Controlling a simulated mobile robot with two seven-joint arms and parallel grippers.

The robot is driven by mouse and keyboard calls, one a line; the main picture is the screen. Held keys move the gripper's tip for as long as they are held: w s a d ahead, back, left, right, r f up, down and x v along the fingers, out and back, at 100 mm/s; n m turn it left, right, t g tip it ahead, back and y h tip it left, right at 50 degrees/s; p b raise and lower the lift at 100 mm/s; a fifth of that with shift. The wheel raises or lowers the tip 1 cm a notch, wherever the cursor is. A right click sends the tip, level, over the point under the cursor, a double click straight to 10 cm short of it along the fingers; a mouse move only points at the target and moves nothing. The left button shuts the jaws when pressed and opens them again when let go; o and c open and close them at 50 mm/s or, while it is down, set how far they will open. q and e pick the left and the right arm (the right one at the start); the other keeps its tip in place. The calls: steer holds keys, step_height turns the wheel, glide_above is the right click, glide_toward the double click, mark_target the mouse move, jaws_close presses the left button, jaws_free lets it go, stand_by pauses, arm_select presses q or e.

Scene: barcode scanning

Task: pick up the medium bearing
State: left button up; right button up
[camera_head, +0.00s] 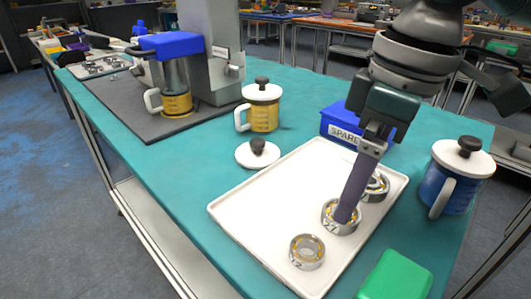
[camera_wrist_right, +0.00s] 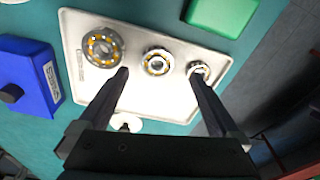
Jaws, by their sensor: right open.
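Three metal ring bearings lie in a row on a white tray (camera_head: 250,210), which also shows in the wrist view (camera_wrist_right: 80,88). The medium bearing (camera_head: 334,227) is the middle one; in the wrist view it (camera_wrist_right: 157,62) lies between my fingers. The largest bearing (camera_wrist_right: 102,47) is at the far end, partly behind my gripper in the head view (camera_head: 378,190). The smallest bearing (camera_head: 307,251) is nearest; it also shows in the wrist view (camera_wrist_right: 198,70). My right gripper (camera_head: 346,216) is open, pointing down over the medium bearing. Whether it touches is unclear. My left gripper is out of view.
A blue spares box (camera_head: 340,122) stands behind the tray. A blue lidded mug (camera_head: 450,185) is at the right, and a green block (camera_head: 396,277) at the front. A yellow mug (camera_head: 262,112) and loose lid (camera_head: 257,153) stand left of the tray. The teal table is bare at left front.

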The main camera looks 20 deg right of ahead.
steer(key=f, duration=0.3)
steer(key=w+f+b, duration=0.1)
steer(key=f, duration=0.1)
steer(key=shift+a+f, duration=0.1)
steer(key=shift+c, duration=0.4)
jaws_close()
